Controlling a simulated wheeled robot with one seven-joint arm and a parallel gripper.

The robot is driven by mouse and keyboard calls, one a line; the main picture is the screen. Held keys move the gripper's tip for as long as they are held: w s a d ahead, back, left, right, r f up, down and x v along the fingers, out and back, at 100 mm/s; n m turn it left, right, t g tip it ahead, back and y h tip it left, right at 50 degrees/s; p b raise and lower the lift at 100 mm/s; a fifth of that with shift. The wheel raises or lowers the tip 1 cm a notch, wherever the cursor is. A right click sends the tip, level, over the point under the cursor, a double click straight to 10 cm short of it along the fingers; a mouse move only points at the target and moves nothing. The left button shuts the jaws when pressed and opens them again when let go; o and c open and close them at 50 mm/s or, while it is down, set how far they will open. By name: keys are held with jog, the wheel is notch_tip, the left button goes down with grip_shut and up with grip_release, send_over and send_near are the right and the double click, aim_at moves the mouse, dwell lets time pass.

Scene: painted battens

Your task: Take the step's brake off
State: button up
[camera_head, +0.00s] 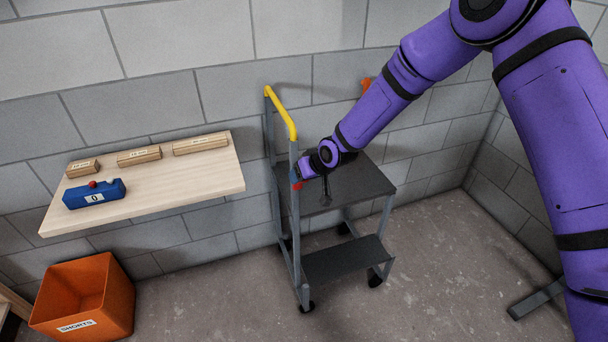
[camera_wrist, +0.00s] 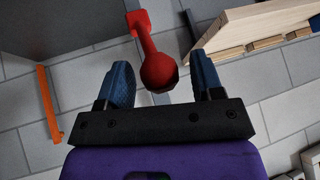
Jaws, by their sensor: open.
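The step (camera_head: 345,262) is a grey two-tread wheeled unit with a yellow-topped handrail (camera_head: 283,112), standing near the wall. Its red brake lever (camera_wrist: 143,38), on the rail's post, ends in a round red knob (camera_wrist: 159,71). In the head view, only a little red (camera_head: 296,184) shows beside the post, with my gripper (camera_head: 300,170) mostly covering it. In the wrist view my gripper (camera_wrist: 163,80) is open, with one blue finger on each side of the knob. I cannot tell whether either finger touches it.
A pale wooden shelf (camera_head: 215,180) on the left holds several labelled battens and a blue block (camera_head: 112,197) with a red knob. An orange bin (camera_head: 112,280) stands on the floor below. An orange piece (camera_head: 366,85) is behind my arm.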

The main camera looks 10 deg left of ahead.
jog(key=v, duration=1)
jog(key=shift+r, duration=0.25)
jog(key=shift+d, duration=0.2)
jog(key=s+d+r+m+t+h, duration=0.1)
jog(key=s+d+r+m+h, duration=0.2)
jog(key=d+r, duration=0.8)
jog(key=s+d+r+t+h, duration=0.15)
jog(key=s+d+r, duration=0.35)
jog(key=d+r, duration=0.65)
jog(key=s+d+r+m, duration=0.1)
jog(key=s+d, duration=0.3)
jog(key=s, duration=0.4)
jog(key=s+d+r+m+g+h, duration=0.1)
jog(key=s+d+r+m, duration=0.1)
jog(key=s+d, duration=0.3)
jog(key=s+d+r+m+h, duration=0.1)
jog(key=s+d+r, duration=0.3)
jog(key=s, duration=0.7)
jog(key=shift+s+d+m, duration=0.15)
jog(key=shift+d+m, duration=0.25)
jog(key=shift+d, duration=0.3)
